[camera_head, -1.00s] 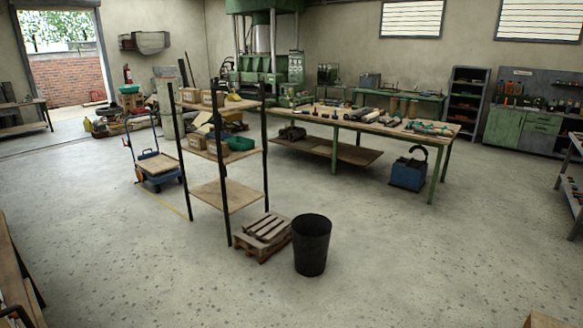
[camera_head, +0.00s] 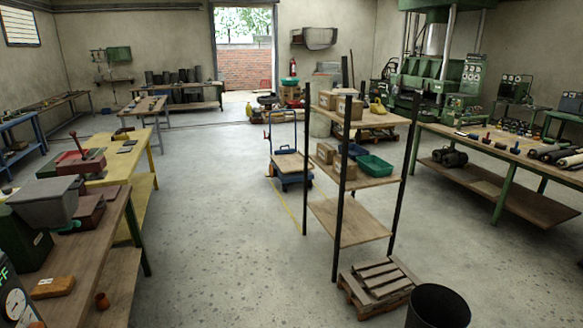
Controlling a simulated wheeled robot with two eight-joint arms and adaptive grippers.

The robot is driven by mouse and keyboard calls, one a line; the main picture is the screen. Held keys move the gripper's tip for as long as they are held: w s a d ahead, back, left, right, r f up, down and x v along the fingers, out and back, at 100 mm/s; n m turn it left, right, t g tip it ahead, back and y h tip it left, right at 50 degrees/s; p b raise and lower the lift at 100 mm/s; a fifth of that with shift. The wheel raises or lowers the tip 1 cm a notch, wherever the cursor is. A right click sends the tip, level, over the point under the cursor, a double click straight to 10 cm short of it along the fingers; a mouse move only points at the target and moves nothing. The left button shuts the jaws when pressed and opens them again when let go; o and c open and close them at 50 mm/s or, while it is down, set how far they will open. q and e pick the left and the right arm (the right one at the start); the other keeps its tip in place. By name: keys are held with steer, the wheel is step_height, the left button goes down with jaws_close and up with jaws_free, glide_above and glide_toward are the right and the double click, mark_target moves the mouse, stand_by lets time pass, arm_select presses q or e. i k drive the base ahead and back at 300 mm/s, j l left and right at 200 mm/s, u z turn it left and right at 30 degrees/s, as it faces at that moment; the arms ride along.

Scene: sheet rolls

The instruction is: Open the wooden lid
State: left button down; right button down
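I see nothing in the head view that I can clearly tell is a wooden lid. A small reddish-brown wooden block or box (camera_head: 53,287) with a pale label lies on the near-left wooden workbench (camera_head: 84,262). I cannot tell whether it has a lid. Neither of my grippers is in view.
A wooden-shelved rack (camera_head: 350,222) with cartons stands right of centre. Wooden pallets (camera_head: 381,284) and a black bin (camera_head: 437,308) stand in front of it. A blue cart (camera_head: 291,165) is behind its left side. The concrete floor (camera_head: 220,235) between the left bench and rack is clear.

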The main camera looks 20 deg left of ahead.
mark_target(89, 205)
steer(key=i+j+u, duration=0.1)
steer(key=i+u, duration=0.15)
steer(key=u, duration=0.15)
steer(key=i+u, duration=0.25)
steer(key=u, duration=0.15)
steer(key=i+u, duration=0.25)
steer(key=u, duration=0.15)
steer(key=i+l+u, duration=0.15)
steer(key=u, duration=0.25)
steer(key=i+l+u, duration=0.1)
steer(key=i+u, duration=0.15)
steer(key=i+l+u, duration=0.3)
steer(key=i, duration=0.2)
steer(key=i+z, duration=0.35)
steer(key=i, duration=1.4)
